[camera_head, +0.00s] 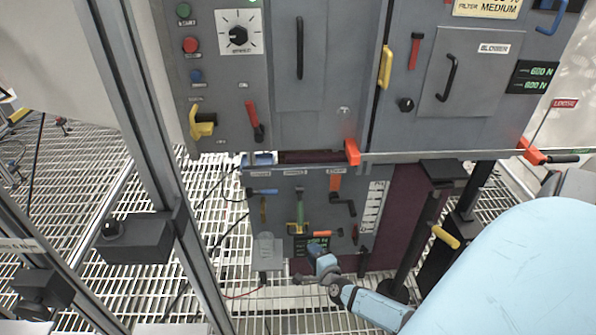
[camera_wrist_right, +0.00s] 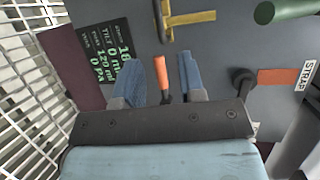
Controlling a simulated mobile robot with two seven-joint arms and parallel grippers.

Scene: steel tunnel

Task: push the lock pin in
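A small orange pin-like piece, which I take for the lock pin (camera_wrist_right: 161,70), shows between my fingers in the wrist view. In the head view an orange piece (camera_head: 320,233) shows just above my right gripper on the grey lower panel (camera_head: 280,212). My right gripper (camera_head: 318,250) is at this panel. In the wrist view its blue fingers (camera_wrist_right: 163,84) stand apart on either side of the orange piece, with a gap visible on both sides. How far the pin sits in is not clear. My left gripper is not in view.
A dark display (camera_wrist_right: 107,52) with green text lies beside the fingers. A yellow bracket (camera_wrist_right: 190,19), a green handle (camera_wrist_right: 275,11) and an orange strap piece (camera_wrist_right: 285,76) are nearby. Grated floor (camera_head: 75,190) and a steel post (camera_head: 150,130) lie to the left.

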